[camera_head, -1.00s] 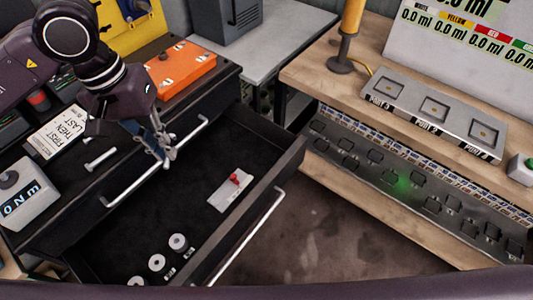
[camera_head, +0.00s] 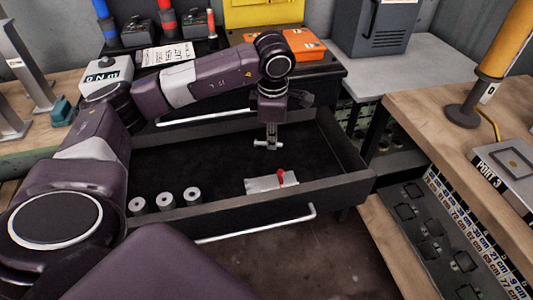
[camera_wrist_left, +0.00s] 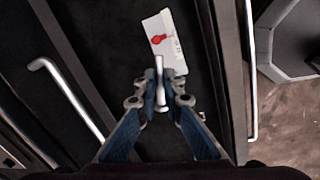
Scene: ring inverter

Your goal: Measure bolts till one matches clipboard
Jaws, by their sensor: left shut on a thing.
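My left gripper (camera_head: 270,140) is above the open drawer and shut on a metal bolt (camera_wrist_left: 160,78). In the left wrist view its two blue fingers (camera_wrist_left: 161,98) pinch the bolt's shaft. A pale flat plate with a red piece on it (camera_head: 268,185) lies in the drawer, below and near the gripper. It also shows in the left wrist view (camera_wrist_left: 176,50), just beyond the bolt; its markings are too small to read. No clipboard can be made out for certain. My right gripper is out of view.
The drawer (camera_head: 250,212) stands open, with three grey ring-ended cylinders (camera_head: 165,200) at its left. An orange case (camera_head: 308,48) is on the cabinet behind. A bench with a port box (camera_head: 505,170) stands at the right. The drawer's middle floor is mostly clear.

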